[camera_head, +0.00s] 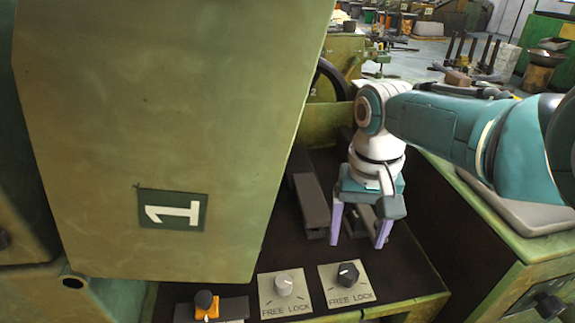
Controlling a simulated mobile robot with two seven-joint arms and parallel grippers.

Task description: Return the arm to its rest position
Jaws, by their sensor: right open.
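My right arm comes in from the right, teal and white, and bends down over the dark machine deck. My right gripper (359,231) points down, open and empty, its two purple fingers spread apart. It is above the deck, behind the black knob (347,274) on its FREE LOCK plate. A grey knob (284,284) on a second FREE LOCK plate is to the left. Part of the deck behind the gripper is hidden by it. My left gripper is not in view.
A large green panel marked 1 (172,209) fills the left side. A black knob on an orange base (206,304) sits at the front. A grey bar-like part (311,200) lies left of the gripper. A green cabinet (520,275) stands at the right, close under my arm.

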